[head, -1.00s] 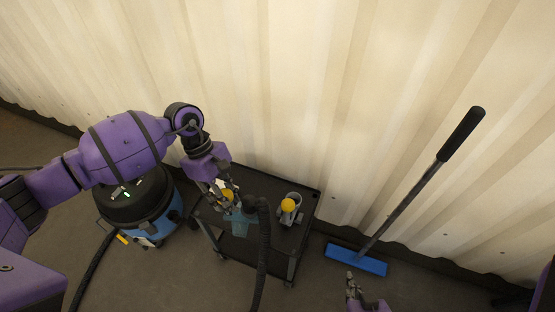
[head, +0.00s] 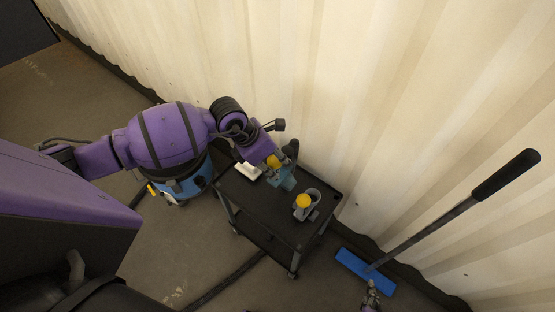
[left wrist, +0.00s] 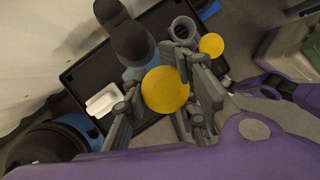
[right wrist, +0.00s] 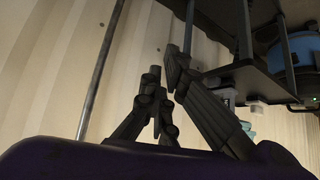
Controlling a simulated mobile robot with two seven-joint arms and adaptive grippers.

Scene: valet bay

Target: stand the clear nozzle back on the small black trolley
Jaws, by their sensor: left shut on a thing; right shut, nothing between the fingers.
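My left gripper (head: 275,165) is shut on the clear bluish nozzle (head: 286,181), with a yellow round piece (left wrist: 165,91) between its fingers. The nozzle also shows in the left wrist view (left wrist: 138,73), its black hose cuff (left wrist: 131,40) above it. It is over the back part of the small black trolley (head: 258,206); whether it touches the top I cannot tell.
A white tray (head: 247,171) lies on the trolley's left back part. A blue and black vacuum (head: 184,188) stands left of the trolley. A blue-headed squeegee (head: 365,271) leans at the right against the corrugated wall (head: 390,120). A black hose (head: 225,284) lies on the floor.

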